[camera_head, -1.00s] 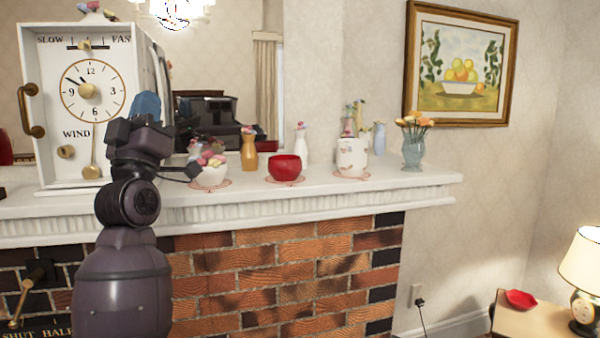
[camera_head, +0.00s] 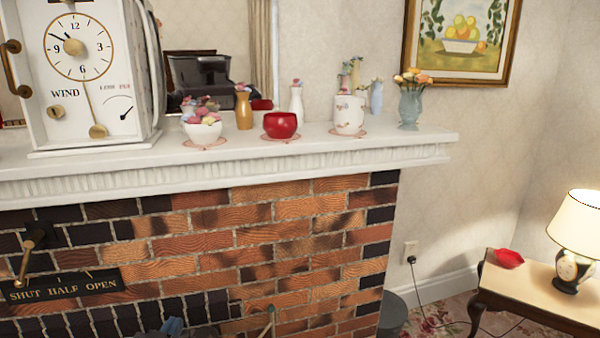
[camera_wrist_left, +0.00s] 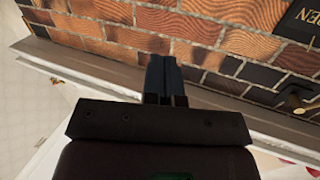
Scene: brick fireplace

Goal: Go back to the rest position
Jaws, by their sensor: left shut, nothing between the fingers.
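My left gripper (camera_head: 174,327) barely shows at the bottom edge of the head view, in front of the brick fireplace and well below the mantel. In the left wrist view its two dark fingers (camera_wrist_left: 165,78) lie together, shut with nothing between them. The brick wall is beyond the fingertips. Most of my left arm is out of the head view. My right gripper is not in view.
The white mantel (camera_head: 300,160) carries a large white clock (camera_head: 120,85), a white flower bowl (camera_head: 203,131), a red bowl (camera_head: 280,125) and several vases. A damper handle (camera_head: 30,245) juts from the bricks. A side table (camera_head: 540,290) with a lamp (camera_head: 580,230) stands at right.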

